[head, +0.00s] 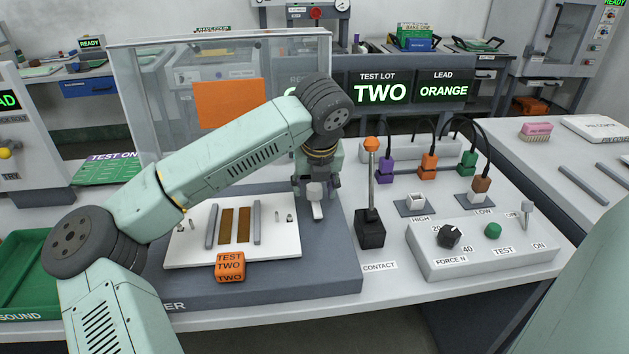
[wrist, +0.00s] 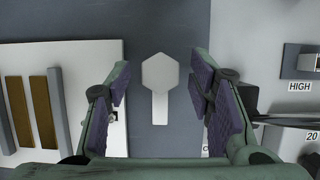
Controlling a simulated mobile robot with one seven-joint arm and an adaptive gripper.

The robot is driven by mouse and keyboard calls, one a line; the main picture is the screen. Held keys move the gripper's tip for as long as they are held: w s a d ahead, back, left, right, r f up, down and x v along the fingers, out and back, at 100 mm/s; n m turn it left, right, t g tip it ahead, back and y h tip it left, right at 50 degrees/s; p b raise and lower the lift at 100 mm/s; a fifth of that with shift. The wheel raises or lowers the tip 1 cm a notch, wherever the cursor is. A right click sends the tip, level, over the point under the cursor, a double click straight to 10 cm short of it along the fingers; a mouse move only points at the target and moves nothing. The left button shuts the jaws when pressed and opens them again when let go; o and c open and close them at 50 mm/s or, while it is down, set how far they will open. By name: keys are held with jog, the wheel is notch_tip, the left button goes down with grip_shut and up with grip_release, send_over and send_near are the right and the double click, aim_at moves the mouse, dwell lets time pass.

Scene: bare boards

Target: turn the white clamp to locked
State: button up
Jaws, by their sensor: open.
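The white clamp (wrist: 160,72) has a hexagonal head with a flat white lever (wrist: 160,108) pointing toward the bottom of the wrist view. In the head view the clamp (head: 317,209) shows just below my gripper, at the right edge of the white board. My gripper (head: 316,184) is open above it. In the wrist view its purple-padded fingers (wrist: 161,88) stand on either side of the clamp, with a gap on both sides. No locked or unlocked marking is readable near the clamp. The head view partly hides the clamp's upper part behind the gripper.
A white board (head: 277,248) with brown strips lies left of the clamp on a dark grey base. An orange TEST TWO block (head: 230,267) sits at its front. A black post (head: 370,230) with an orange ball stands close right. A control box (head: 480,247) is further right.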

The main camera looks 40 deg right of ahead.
jog(key=shift+f, duration=0.15)
jog(key=shift+c, duration=0.2)
jog(key=shift+w, duration=0.1)
grip_shut()
dwell(0.3)
